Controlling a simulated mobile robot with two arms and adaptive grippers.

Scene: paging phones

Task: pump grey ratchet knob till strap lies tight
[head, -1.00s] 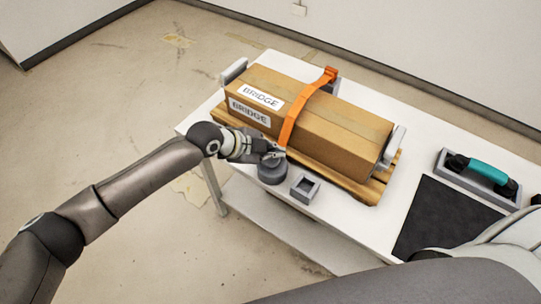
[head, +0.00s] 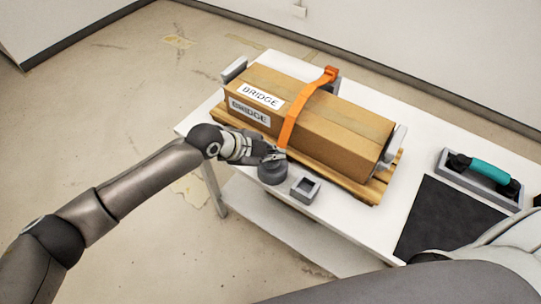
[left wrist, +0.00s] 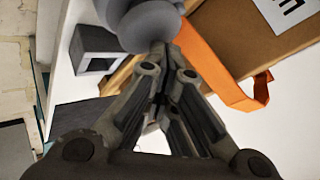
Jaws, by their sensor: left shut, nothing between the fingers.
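The grey ratchet knob (head: 272,172) stands at the front edge of the white table, beside the box. It fills the top of the left wrist view (left wrist: 150,25). My left gripper (head: 274,156) is shut and empty, its tips at the knob's top; I cannot tell whether they touch. In the left wrist view the closed fingers (left wrist: 166,60) point at the knob. The orange strap (head: 293,118) crosses over the cardboard box (head: 340,125) and stands out at the far top edge. A bent orange piece (left wrist: 262,88) shows in the left wrist view.
The box, labelled BRIDGE, lies on a wooden pallet (head: 366,190) between grey end stops. A small square grey holder (head: 305,190) sits right of the knob. A teal-handled tool (head: 490,171) lies in a grey tray by a dark mat (head: 447,215) at the right.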

